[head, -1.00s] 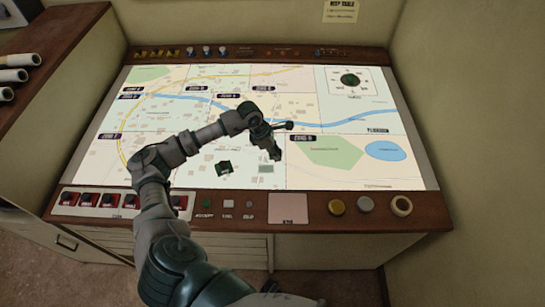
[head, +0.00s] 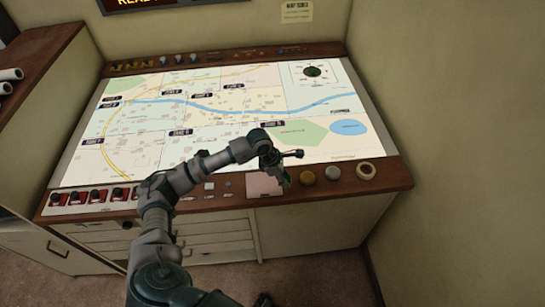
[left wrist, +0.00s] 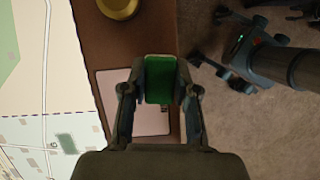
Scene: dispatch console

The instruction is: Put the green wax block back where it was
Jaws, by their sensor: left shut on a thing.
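My left gripper (head: 277,171) is shut on the green wax block (head: 287,179), over the console's front ledge near the pink pad (head: 262,186). In the left wrist view the block (left wrist: 160,78) sits between the two fingers of my left gripper (left wrist: 160,92), and the pink pad (left wrist: 110,90) shows behind and left of it. The block seems to be above the pad's edge; I cannot tell the height. In the left wrist view, what looks like my right gripper (left wrist: 228,45) hangs at the right above the floor; its jaw state is unclear.
The lit map table (head: 210,120) lies behind the ledge. Red switches (head: 95,195) line the left ledge. A wall (head: 460,130) rises at the right.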

